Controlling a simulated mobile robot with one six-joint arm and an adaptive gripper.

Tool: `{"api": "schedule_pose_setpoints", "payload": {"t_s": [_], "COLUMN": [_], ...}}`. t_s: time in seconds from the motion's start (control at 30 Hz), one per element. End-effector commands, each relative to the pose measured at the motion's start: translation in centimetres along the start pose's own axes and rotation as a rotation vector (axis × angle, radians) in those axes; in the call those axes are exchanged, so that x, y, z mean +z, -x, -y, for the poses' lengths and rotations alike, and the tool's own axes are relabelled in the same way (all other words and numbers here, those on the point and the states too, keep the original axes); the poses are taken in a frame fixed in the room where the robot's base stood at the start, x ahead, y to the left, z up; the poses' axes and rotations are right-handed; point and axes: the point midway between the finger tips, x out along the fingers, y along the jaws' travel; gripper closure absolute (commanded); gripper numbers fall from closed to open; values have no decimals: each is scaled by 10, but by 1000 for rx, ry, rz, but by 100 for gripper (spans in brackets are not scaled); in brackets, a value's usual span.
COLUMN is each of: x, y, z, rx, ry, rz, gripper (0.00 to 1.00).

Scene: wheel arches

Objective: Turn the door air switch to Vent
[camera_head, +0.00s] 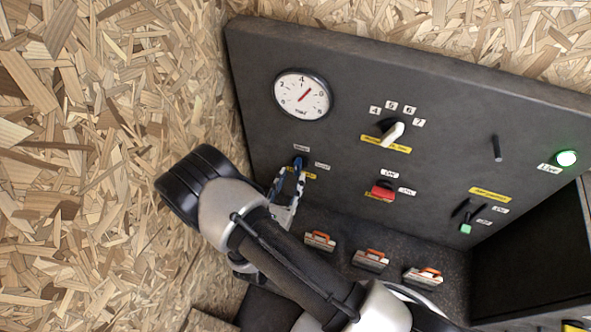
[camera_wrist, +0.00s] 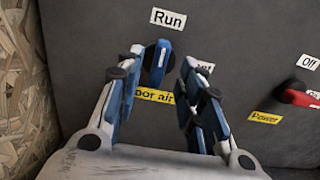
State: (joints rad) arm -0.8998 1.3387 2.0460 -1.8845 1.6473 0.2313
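The door air switch (camera_wrist: 158,62) is a blue and dark knob on the dark panel. Its handle stands nearly upright, below the "Run" label (camera_wrist: 167,19). A "Vent" label (camera_wrist: 205,67) to its right is partly hidden by the right finger. The yellow "Door air" label (camera_wrist: 155,96) is below, partly covered. My gripper (camera_wrist: 160,78) is open, with one finger on each side of the switch and visible gaps to it. In the head view, my gripper (camera_head: 289,178) is at the panel's lower left, and the switch (camera_head: 299,162) shows just beyond the fingertips.
A red power switch (camera_head: 382,191) sits right of the door air switch. A white-handled selector (camera_head: 393,134) and a round gauge (camera_head: 302,95) are above. A black lever (camera_head: 497,148) and lit green lamp (camera_head: 566,158) are farther right. Several orange-handled pieces (camera_head: 371,258) stand below.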

Motion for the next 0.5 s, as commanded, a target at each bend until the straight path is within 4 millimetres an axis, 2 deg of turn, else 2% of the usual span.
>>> {"api": "schedule_pose_setpoints", "payload": {"t_s": [0.03,0.2,0.5], "x": [0,0,0], "y": [-10,-32,-42], "z": [2,1,0], "rx": [-6,-3,1], "ry": [-2,-2,1], "rz": [1,0,0], "gripper": [65,65,65]}}
